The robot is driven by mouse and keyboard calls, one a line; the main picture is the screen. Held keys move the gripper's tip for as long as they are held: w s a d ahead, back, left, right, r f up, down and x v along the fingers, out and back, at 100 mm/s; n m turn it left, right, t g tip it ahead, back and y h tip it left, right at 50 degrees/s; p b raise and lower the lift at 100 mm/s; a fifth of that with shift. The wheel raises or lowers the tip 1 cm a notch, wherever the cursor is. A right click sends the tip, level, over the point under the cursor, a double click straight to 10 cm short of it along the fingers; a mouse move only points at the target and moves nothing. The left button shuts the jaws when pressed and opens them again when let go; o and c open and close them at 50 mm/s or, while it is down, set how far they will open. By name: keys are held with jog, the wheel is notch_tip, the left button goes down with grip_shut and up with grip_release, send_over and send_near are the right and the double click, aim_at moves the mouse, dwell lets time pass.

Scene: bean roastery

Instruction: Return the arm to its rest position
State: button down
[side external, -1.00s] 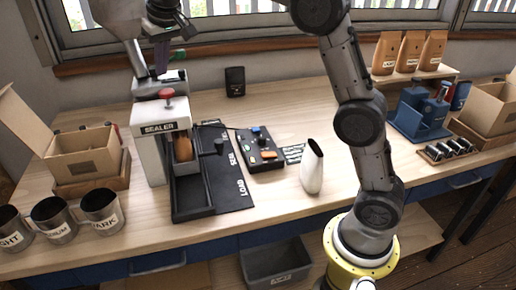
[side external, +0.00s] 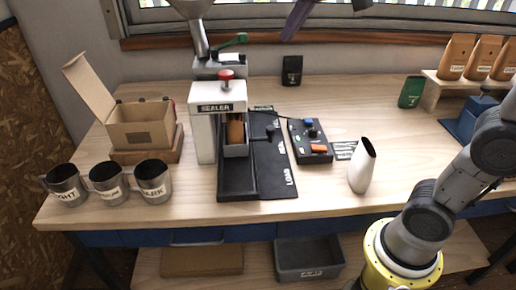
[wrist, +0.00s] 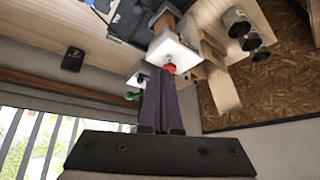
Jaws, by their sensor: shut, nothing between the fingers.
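My gripper (side external: 292,30) is high above the back of the bench, at the top edge of the side view, with its purple fingers together and empty. In the wrist view the closed fingers (wrist: 160,85) point toward the sealer (wrist: 172,50). In the side view the sealer (side external: 204,138) stands on the bench, well apart from the fingers. Part of my arm is cut off by the picture's top and right edges.
Several mugs (side external: 153,184) and an open carton (side external: 142,130) stand at left. A control box (side external: 311,150) and white pitcher (side external: 360,172) are right of the sealer. A small black pouch (side external: 292,70) stands behind. Bags (side external: 457,58) line a shelf at right.

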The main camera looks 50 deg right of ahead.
jog(key=s+a+f+n, duration=0.1)
jog(key=s+f+n, duration=0.1)
jog(key=s+f, duration=1.5)
jog(key=shift+s+a+f+n+g+y, duration=0.15)
jog(key=shift+s+f+n+g+y, duration=0.2)
jog(key=shift+s, duration=0.55)
